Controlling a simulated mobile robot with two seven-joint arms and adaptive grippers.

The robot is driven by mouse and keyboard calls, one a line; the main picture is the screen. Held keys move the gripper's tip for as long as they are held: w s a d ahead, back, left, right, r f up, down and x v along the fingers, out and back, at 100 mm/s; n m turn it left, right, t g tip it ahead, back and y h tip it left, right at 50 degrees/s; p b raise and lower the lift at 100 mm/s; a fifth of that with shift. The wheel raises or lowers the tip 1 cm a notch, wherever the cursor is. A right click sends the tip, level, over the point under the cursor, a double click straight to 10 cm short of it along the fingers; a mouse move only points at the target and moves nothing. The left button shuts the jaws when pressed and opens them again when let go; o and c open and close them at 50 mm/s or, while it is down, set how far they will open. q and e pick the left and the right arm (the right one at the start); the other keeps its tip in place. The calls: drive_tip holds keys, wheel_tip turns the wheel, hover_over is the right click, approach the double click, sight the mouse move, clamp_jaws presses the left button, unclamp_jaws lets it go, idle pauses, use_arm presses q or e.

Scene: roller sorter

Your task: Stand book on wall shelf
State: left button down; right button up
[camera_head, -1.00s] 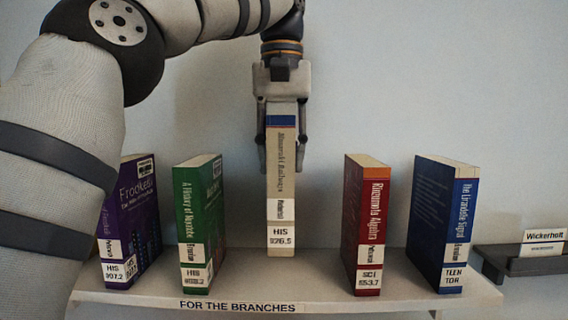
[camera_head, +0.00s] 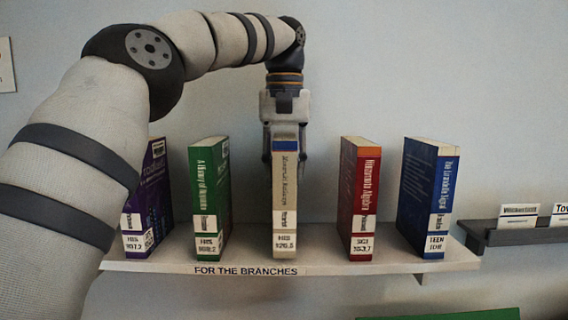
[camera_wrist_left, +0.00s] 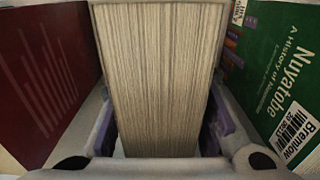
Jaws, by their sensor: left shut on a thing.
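My left gripper (camera_head: 286,150) is shut on a cream book (camera_head: 285,205) with a blue band at the top of its spine. The gripper comes from above and behind, with a finger on each side. The book is upright on the white wall shelf (camera_head: 350,266), spine to the camera, in the gap between a green book (camera_head: 209,200) and a red book (camera_head: 359,195). Its lower end appears at the shelf; exact contact is hard to tell. In the left wrist view its page block (camera_wrist_left: 158,75) fills the middle between the fingers. My right gripper is not in view.
A purple book (camera_head: 148,205) stands at the shelf's left end, partly behind my arm. A blue book (camera_head: 425,195) stands at the right. A dark ledge (camera_head: 500,238) with name labels is farther right. Gaps separate the cream book from its neighbours.

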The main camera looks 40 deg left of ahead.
use_arm(q)
drive_tip(key=shift+f, duration=0.3)
idle(0.5)
drive_tip(key=c, duration=1.1)
unclamp_jaws()
drive_tip(key=shift+f, duration=0.1)
